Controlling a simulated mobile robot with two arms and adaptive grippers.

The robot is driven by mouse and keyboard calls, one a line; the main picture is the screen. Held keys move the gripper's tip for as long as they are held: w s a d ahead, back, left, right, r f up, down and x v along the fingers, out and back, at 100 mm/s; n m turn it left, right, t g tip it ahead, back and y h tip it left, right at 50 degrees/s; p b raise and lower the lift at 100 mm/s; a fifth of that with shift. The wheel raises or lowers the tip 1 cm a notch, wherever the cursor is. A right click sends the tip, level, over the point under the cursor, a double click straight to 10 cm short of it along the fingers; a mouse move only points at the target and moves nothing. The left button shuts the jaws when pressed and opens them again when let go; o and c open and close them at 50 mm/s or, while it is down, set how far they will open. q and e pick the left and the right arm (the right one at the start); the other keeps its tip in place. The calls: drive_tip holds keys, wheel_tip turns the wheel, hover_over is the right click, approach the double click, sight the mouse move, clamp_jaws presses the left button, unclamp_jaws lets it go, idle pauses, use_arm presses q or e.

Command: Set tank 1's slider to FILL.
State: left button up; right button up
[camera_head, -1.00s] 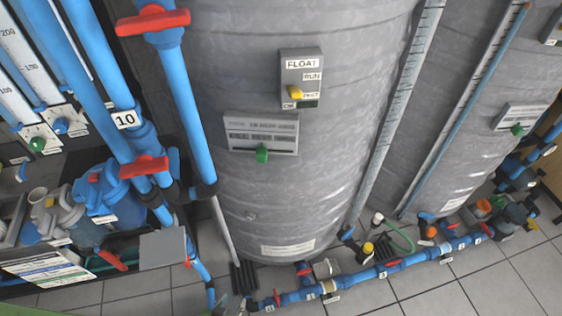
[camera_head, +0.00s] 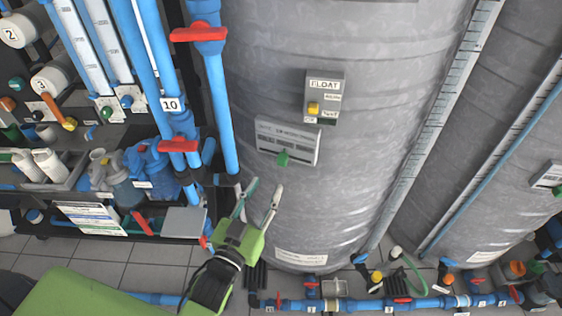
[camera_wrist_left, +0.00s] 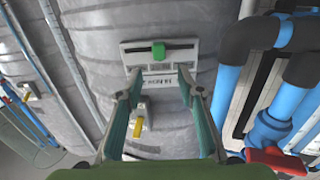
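A slider plate (camera_head: 300,135) with a green knob (camera_head: 282,159) is on the front of the large grey tank (camera_head: 370,200). Its label is too small to read in the head view. In the left wrist view the knob (camera_wrist_left: 158,51) sits near the middle of a dark slot on the plate (camera_wrist_left: 183,67), and the picture is turned over. My left gripper (camera_head: 264,186) is open and empty, below and left of the knob in the head view. In the left wrist view its two fingers (camera_wrist_left: 160,82) are spread, pointing toward the plate, with the knob beyond them. My right gripper is not in view.
A FLOAT switch box (camera_head: 337,85) with a yellow knob (camera_head: 313,109) is above the plate. Blue pipes with red valve handles (camera_head: 178,146) stand left of the tank. A second grey tank (camera_head: 490,220) has a similar plate (camera_head: 547,175). Blue pipework (camera_head: 350,304) runs along the floor.

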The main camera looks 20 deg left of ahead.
sight(281, 162)
use_arm(q)
drive_tip(key=w, duration=0.3)
drive_tip(key=w+p, duration=0.1)
drive_tip(key=w, duration=0.3)
drive_tip(key=w+d, duration=0.1)
drive_tip(key=w, duration=0.2)
drive_tip(key=shift+w, duration=0.2)
clamp_jaws()
